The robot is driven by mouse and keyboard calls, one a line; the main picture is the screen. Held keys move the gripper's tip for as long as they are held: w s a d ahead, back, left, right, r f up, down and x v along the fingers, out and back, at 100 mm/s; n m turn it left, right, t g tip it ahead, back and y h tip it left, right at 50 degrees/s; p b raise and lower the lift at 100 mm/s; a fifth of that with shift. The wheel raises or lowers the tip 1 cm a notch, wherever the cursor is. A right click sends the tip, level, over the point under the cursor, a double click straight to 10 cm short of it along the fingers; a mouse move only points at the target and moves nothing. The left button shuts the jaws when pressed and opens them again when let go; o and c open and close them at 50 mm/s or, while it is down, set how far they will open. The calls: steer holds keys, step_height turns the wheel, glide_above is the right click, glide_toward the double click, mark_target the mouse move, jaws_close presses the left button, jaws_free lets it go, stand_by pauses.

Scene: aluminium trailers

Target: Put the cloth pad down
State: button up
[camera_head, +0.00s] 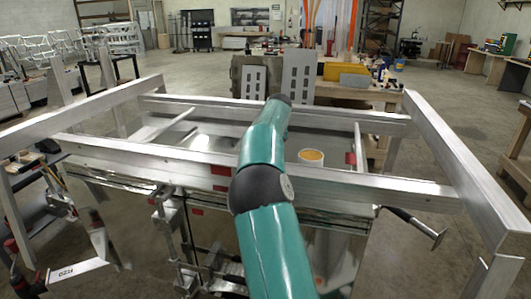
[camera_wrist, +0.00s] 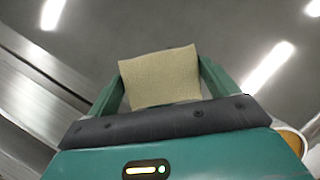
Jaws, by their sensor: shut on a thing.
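My gripper (camera_wrist: 162,92) shows in the wrist view, with its two green fingers closed on the sides of the cloth pad (camera_wrist: 158,77). The pad is a tan, roughly square piece, slightly tilted in the picture. A grey metallic surface with bright light reflections lies behind it; I cannot tell how far the pad is from that surface. In the head view my green arm reaches forward over the aluminium trailer frame (camera_head: 420,191) and hides the gripper and pad.
A white container with orange contents (camera_head: 311,157) stands inside the frame, right of my arm; part of a similar round rim (camera_wrist: 292,140) shows at the wrist view's right edge. Aluminium beams surround the area. A hammer (camera_head: 415,225) and clamps (camera_head: 165,215) are at the near beam.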

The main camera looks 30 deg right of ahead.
steer(key=shift+s+r, duration=0.15)
steer(key=o, duration=0.7)
steer(key=shift+f, duration=0.2)
steer(key=v, duration=1.2)
steer(key=s+a+r+n+y, duration=0.1)
steer(key=s+a+r+n, duration=0.2)
steer(key=s+a+n, duration=0.35)
steer(key=s+a+f+n+y, duration=0.1)
steer(key=s+a+n, duration=1.2)
steer(key=a, duration=0.1)
steer(key=s+a+f+n, duration=0.5)
steer(key=s+a+n, duration=0.1)
steer(key=s+n, duration=0.2)
steer(key=s+a+f+n+t+h, duration=0.1)
steer(key=s+a+f+n, duration=0.5)
steer(key=s+n, duration=0.2)
steer(key=shift+a+n+h, duration=0.3)
steer(key=shift+n, duration=0.25)
